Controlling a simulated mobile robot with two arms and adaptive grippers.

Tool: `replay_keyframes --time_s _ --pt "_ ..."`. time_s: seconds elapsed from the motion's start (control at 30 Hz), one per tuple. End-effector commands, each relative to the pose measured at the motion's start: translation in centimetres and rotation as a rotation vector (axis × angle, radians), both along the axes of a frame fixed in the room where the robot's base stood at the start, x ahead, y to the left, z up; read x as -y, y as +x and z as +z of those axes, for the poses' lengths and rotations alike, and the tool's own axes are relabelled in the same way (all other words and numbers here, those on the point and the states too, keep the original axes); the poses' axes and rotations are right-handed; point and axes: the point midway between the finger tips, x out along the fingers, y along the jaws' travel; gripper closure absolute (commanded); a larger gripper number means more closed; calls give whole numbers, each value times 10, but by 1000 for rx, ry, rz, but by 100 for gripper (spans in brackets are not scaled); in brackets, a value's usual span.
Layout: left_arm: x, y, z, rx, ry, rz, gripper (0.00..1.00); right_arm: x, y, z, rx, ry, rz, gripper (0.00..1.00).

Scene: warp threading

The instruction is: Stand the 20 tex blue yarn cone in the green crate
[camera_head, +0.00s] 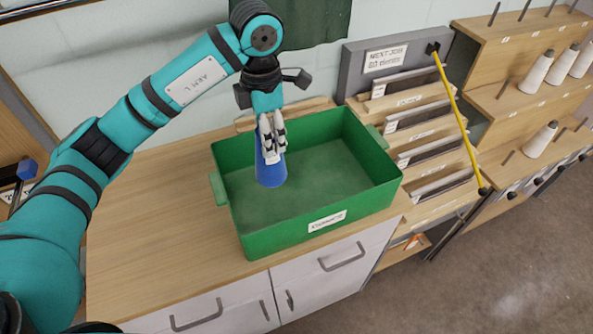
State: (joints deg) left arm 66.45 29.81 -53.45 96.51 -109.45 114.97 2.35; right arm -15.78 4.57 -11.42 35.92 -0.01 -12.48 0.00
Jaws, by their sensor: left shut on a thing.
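The blue yarn cone (271,174) is upright, wide end down, inside the left part of the green crate (296,236). My left gripper (272,150) is shut on the cone's upper part from above. Whether the cone's base touches the crate floor, I cannot tell. The crate stands on the wooden worktop and has a white label on its front wall. The rest of the crate looks empty. My right gripper is not in view.
A rack with labelled slots (414,135) and a yellow rod (455,110) stand right of the crate. Stepped wooden shelves (490,65) with pegs and several white cones (536,72) are farther right. The worktop (160,230) left of the crate is clear.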

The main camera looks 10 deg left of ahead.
Motion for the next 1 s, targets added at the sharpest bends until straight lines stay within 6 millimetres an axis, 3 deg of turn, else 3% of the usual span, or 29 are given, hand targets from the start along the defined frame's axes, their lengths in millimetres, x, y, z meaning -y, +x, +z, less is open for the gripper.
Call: replay_keyframes --time_s 0.2,0.3,0.43,0.7,1.0 --pt "0 -2 -38 -6 1 0 75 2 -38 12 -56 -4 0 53" --pt "0 -1 -49 -3 0 1 75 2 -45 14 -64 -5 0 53" --pt "0 -1 -59 -3 0 1 75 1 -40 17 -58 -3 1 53" --pt "0 -1 -90 -1 0 0 75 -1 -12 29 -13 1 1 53" --pt "0 0 -95 1 1 -1 75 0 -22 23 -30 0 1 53"
